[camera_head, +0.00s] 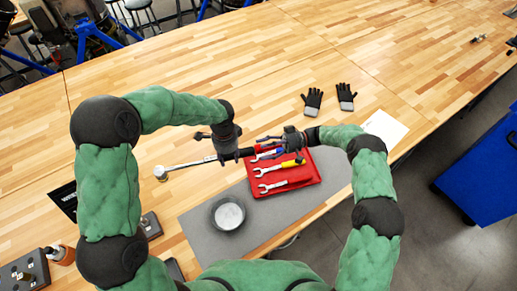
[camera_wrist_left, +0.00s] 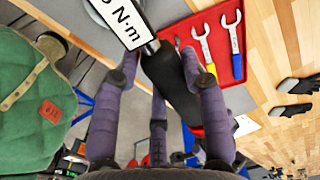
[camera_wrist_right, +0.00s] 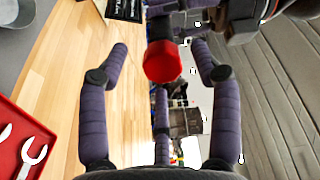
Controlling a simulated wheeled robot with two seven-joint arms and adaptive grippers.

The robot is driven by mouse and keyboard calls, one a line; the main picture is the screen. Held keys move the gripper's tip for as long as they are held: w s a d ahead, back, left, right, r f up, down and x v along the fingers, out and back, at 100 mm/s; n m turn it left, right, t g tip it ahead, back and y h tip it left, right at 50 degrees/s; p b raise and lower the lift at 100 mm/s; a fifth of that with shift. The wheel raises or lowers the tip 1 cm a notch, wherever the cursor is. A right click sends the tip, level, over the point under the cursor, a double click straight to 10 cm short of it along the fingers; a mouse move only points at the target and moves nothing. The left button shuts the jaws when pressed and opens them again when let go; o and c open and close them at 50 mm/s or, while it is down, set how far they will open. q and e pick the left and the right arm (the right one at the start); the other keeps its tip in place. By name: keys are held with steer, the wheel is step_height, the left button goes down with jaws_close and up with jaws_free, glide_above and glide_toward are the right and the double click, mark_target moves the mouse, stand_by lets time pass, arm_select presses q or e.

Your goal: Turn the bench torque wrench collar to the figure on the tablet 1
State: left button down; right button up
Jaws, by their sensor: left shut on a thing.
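The torque wrench (camera_head: 190,164) lies level above the bench, its round head at the left. My left gripper (camera_head: 228,150) is shut on its black grip, which shows between the fingers in the left wrist view (camera_wrist_left: 172,80). A white label (camera_wrist_left: 122,22) there ends in "N·m"; its figure is cut off. The red collar (camera_wrist_right: 163,62) at the wrench's end sits between the spread fingers of my right gripper (camera_wrist_right: 160,85), with visible gaps on both sides. My right gripper is open. A dark panel (camera_head: 65,200), possibly the tablet, lies at the left; its text is unreadable.
A red tray (camera_head: 310,181) with several spanners lies on a grey mat (camera_head: 195,222), close to both grippers. A round metal dish (camera_head: 228,213) stands on the mat. Black gloves (camera_head: 313,101) and a white sheet (camera_head: 385,127) lie farther right.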

steer(key=shift+o, duration=0.8)
steer(key=shift+d, duration=0.1)
steer(key=shift+v, duration=2.45)
steer(key=shift+f, duration=0.1)
